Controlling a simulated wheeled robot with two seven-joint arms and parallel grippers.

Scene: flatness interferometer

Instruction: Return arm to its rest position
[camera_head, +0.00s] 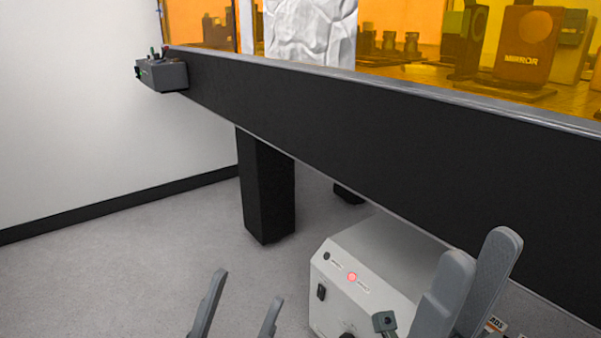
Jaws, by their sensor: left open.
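My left gripper (249,286) is at the bottom of the head view, left of centre. Its two grey fingers point up and stand apart, with only floor visible between them. My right gripper (480,246) is at the lower right, its grey fingers pointing up in front of the black table side. Its fingers overlap in this view, so I cannot tell how far apart they are. The rest of both arms is out of view.
A black-sided optical table (400,125) crosses the view, with orange panels (400,15) above it. A white control box (345,290) with a lit red button sits below, near my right gripper. A small grey box (163,76) is at the table's left end. Floor at left is clear.

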